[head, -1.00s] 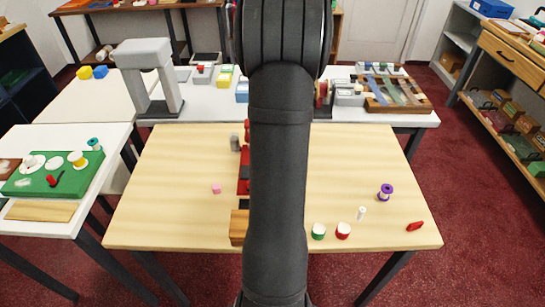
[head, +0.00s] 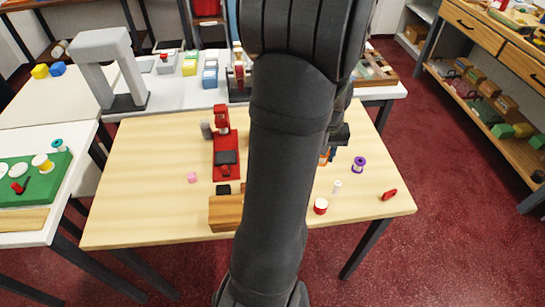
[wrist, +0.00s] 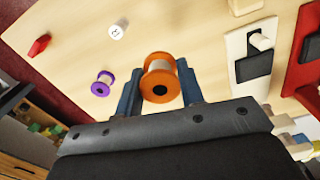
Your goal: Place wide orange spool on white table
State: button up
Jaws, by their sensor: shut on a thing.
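The wide orange spool (wrist: 158,78) sits between the two fingers of my gripper (wrist: 160,88) in the wrist view, and the gripper is shut on it. In the head view my gripper (head: 335,150) shows behind the arm, over the right side of the wooden table, with a bit of orange (head: 323,158) at its tip. A white table (head: 65,210) stands at the left with a green mat on it. Another white-topped table (head: 180,95) runs along the back. I cannot tell which of these the task names.
A grey arch (head: 125,70) stands behind.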

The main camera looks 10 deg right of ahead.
jog(key=w+a+f, duration=0.3)
jog(key=w+a, duration=0.1)
jog(key=w+a+f, duration=0.2)
jog(key=w, duration=0.1)
jog(key=shift+a+f, duration=0.1)
jog(key=shift+f, duration=0.2)
jog(key=shift+w+f, duration=0.1)
jog(key=shift+f, duration=1.95)
jog(key=shift+f, duration=0.15)
jog(key=o, duration=1)
jog(key=shift+o, duration=0.2)
notch_tip(320, 180, up, 11)
jog(key=shift+r, duration=0.2)
jog(key=shift+o, duration=0.4)
jog(key=shift+r, duration=0.45)
